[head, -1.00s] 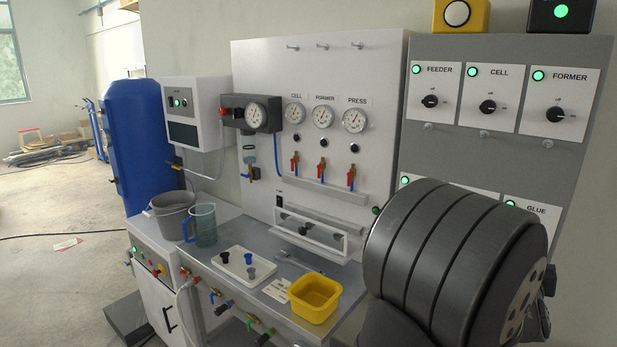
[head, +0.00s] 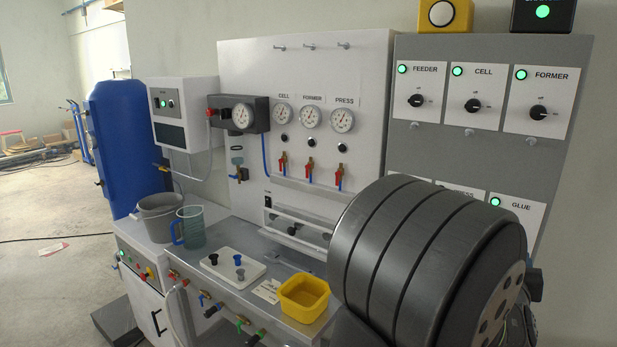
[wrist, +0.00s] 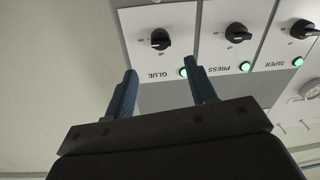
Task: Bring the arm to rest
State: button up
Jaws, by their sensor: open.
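My gripper (wrist: 160,92) shows in the wrist view with its two blue fingers apart and nothing between them. Beyond the fingertips is the grey switch panel with the GLUE switch (wrist: 160,40), the PRESS switch (wrist: 236,32) and the TAPER switch (wrist: 303,29), upside down in this view. Their green lamps are lit. I cannot tell the exact gap to the panel, but no contact shows. In the head view my dark arm covers the lower right, and the gripper itself is not visible there.
The bench holds a yellow bin (head: 304,297), a white plate with knobs (head: 233,268), a jug (head: 194,228) and a grey bucket (head: 159,216). Gauges and red-handled valves (head: 310,167) are on the white panel behind. A blue tank (head: 115,148) stands at left, with open floor beyond.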

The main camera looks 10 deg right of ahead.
jog(key=w+d+n+g, duration=0.1)
jog(key=w+d+n, duration=0.4)
jog(key=n, duration=1.1)
jog(key=shift+w+d, duration=0.4)
jog(key=shift+w, duration=0.55)
jog(key=shift+n, duration=0.3)
jog(key=shift+m, duration=4.2)
